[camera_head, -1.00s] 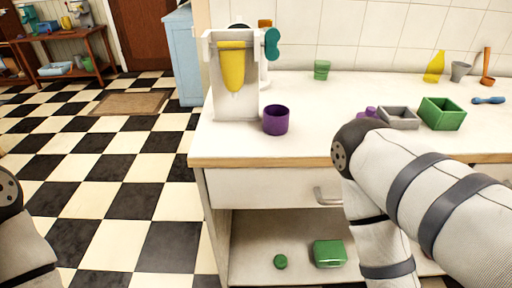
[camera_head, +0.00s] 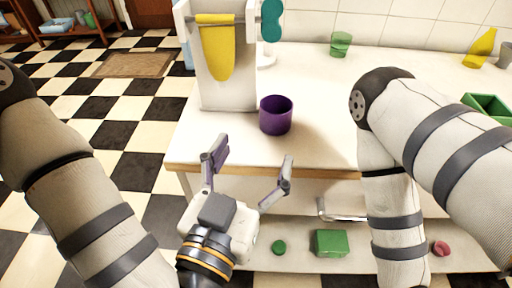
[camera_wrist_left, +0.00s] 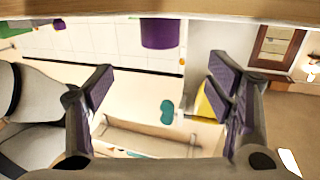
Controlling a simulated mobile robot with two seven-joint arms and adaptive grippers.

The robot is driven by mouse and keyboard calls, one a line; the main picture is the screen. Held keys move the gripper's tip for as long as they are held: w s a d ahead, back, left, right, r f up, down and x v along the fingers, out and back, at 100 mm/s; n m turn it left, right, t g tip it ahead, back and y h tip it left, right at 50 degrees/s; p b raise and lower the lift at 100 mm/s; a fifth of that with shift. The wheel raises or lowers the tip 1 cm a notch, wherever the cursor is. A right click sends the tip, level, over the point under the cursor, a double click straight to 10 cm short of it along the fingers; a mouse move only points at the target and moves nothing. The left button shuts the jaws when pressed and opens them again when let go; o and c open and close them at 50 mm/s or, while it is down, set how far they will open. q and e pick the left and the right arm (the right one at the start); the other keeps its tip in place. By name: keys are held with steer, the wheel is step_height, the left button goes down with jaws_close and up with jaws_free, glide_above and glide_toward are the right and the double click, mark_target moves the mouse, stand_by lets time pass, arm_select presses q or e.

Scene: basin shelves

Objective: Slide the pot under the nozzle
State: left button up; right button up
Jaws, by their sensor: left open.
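The purple pot (camera_head: 276,117) stands upright on the white counter near its front edge, and it shows in the left wrist view (camera_wrist_left: 160,33). A white stand (camera_head: 228,90) with a bar and a hanging yellow piece (camera_head: 215,50) is left of the pot. A teal part (camera_head: 271,20) is at its right side. I cannot clearly make out a nozzle. My left gripper (camera_head: 254,152) is open and empty, in front of the counter edge and short of the pot; its fingers frame the left wrist view (camera_wrist_left: 160,68). My right arm shows, but its gripper does not.
A green cup (camera_head: 341,44) and a yellow bottle (camera_head: 480,48) stand toward the back of the counter. A green box (camera_head: 488,106) is at the right. Below, a shelf holds a green container (camera_head: 330,243). The counter around the pot is clear.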

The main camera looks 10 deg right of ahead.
mark_target(272, 117)
arm_select(q)
steer(key=shift+s, duration=0.1)
steer(key=b+x, duration=0.1)
steer(key=x, duration=1.1)
steer(key=c, duration=1.2)
